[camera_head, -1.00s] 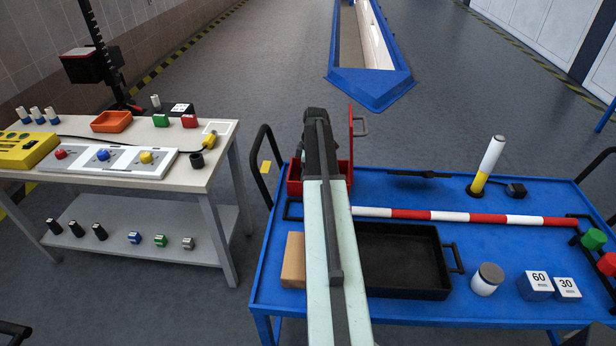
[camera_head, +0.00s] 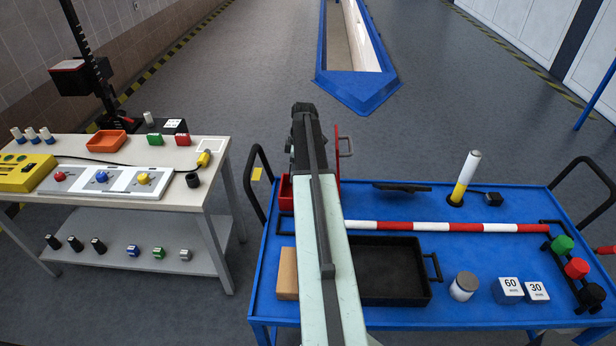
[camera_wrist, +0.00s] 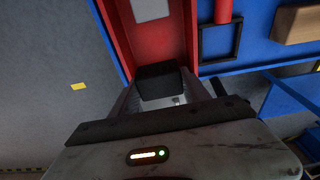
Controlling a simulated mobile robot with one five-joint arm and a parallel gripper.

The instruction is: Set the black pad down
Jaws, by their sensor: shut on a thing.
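The black pad (camera_wrist: 160,82) shows in the wrist view as a small dark block between the fingers of my gripper (camera_wrist: 160,98). My gripper is shut on it. The pad is over the red open case (camera_wrist: 160,45), which has a pale patch inside; I cannot tell whether the pad touches it. In the head view, my arm covers the gripper and the pad, and part of the red case (camera_head: 285,193) shows beside it on the blue trolley (camera_head: 400,314).
A black tray (camera_head: 392,270), a wooden block (camera_head: 288,273) and a red-white bar (camera_head: 450,227) lie on the trolley. A flat black piece (camera_head: 402,187) and a white-yellow cylinder (camera_head: 466,178) are farther back. A workbench (camera_head: 120,205) stands left, with floor between.

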